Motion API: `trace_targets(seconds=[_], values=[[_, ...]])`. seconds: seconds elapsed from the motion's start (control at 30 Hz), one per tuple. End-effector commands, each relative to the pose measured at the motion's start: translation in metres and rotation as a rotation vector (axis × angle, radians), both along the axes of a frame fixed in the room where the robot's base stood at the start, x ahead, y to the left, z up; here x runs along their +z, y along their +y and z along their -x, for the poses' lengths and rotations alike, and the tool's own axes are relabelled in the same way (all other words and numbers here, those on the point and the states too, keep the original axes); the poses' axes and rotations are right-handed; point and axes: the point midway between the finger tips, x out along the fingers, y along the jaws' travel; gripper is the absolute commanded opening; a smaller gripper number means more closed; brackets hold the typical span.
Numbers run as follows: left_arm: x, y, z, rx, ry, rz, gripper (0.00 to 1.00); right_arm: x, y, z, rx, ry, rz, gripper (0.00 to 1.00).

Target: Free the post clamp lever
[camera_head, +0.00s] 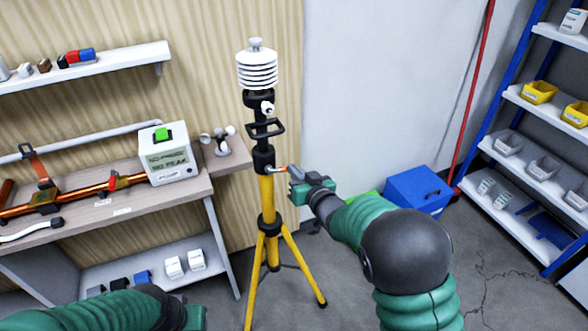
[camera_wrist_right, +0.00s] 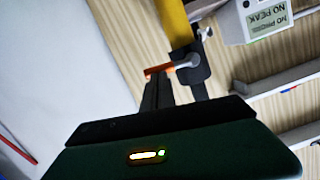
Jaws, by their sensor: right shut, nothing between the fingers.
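The yellow tripod post (camera_head: 266,200) stands upright in the middle of the head view, with a black clamp (camera_head: 263,158) at its top. A small lever with an orange tip (camera_head: 281,170) sticks out to the right of the clamp. In the right wrist view the orange tip (camera_wrist_right: 157,70) and the lever's grey part (camera_wrist_right: 188,63) show by the clamp. My right gripper (camera_head: 292,174) is shut and empty, its fingertips right at the lever; I cannot tell whether they touch it. My left forearm shows at the bottom left; its fingers are out of the frame.
A white louvred sensor shield (camera_head: 257,68) tops the mast. A workbench (camera_head: 120,205) with a white box (camera_head: 167,153) stands left of the post. A blue case (camera_head: 418,190) lies on the floor behind my right arm. Blue-framed shelves (camera_head: 520,140) stand at the right.

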Motion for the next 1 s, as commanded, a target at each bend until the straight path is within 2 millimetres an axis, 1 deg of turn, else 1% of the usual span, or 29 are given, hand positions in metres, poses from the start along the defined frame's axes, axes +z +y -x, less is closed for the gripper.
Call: trace_targets(seconds=[0.17,0.43,1.0], values=[[0.0,0.0,0.0,0.0,0.0,0.0,0.36,-0.008,-0.003,-0.001,-0.003,0.036,-0.104,0.0],[0.001,0.0,0.0,0.0,0.0,0.0,0.36,-0.023,-0.002,-0.001,-0.004,0.112,-0.346,0.0],[0.002,0.0,0.0,0.0,0.0,0.0,0.36,-0.053,0.012,0.004,-0.003,0.28,-0.864,0.0]])
